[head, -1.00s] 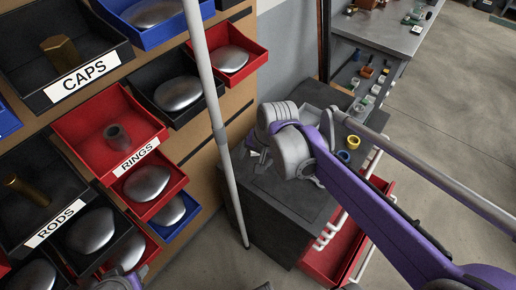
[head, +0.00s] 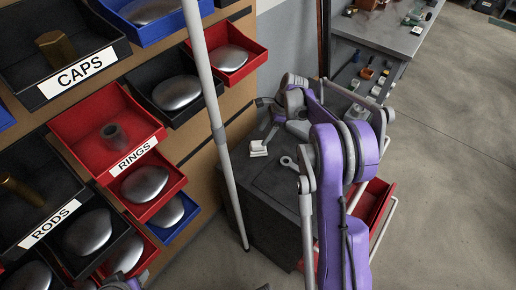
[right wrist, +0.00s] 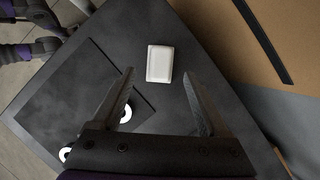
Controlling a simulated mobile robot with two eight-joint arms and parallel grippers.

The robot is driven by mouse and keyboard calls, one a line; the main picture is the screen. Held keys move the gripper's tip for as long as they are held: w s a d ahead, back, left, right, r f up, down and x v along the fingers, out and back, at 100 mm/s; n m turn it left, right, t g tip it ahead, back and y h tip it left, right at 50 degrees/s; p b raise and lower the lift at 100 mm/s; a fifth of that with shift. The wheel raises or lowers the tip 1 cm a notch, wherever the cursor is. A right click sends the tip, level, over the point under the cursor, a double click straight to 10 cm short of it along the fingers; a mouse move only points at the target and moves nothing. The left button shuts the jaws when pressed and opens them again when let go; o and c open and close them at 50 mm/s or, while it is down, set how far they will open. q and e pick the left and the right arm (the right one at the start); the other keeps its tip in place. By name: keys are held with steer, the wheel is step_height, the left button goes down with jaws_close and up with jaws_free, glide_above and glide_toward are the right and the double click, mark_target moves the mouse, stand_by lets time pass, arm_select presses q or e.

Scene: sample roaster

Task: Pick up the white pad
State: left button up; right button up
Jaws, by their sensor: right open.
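The white pad (head: 258,148) lies on the dark top of the cabinet (head: 285,185), near its edge beside the drawer-rack wall. In the right wrist view the pad (right wrist: 160,63) is a small white block, fully visible, just beyond the fingertips and roughly between their lines. My right gripper (head: 268,132) reaches over the cabinet top just behind the pad in the head view. In the right wrist view its two fingers (right wrist: 157,78) are spread apart with nothing between them. My left gripper is not clearly in view; only a bit of my left arm shows at the bottom left.
A grey ring-ended item (head: 289,163) lies near the pad. A pale pole (head: 218,130) stands in front of the bin wall at left. Bins of caps, rings (head: 110,133) and rods hang there. A red drawer (head: 371,205) is open at the cabinet's right.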

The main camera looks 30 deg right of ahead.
mark_target(258, 143)
steer(key=x, duration=0.6)
steer(key=shift+w+a+f, duration=0.1)
steer(key=shift+w+f, duration=0.05)
steer(key=shift+f, duration=0.2)
jaws_close()
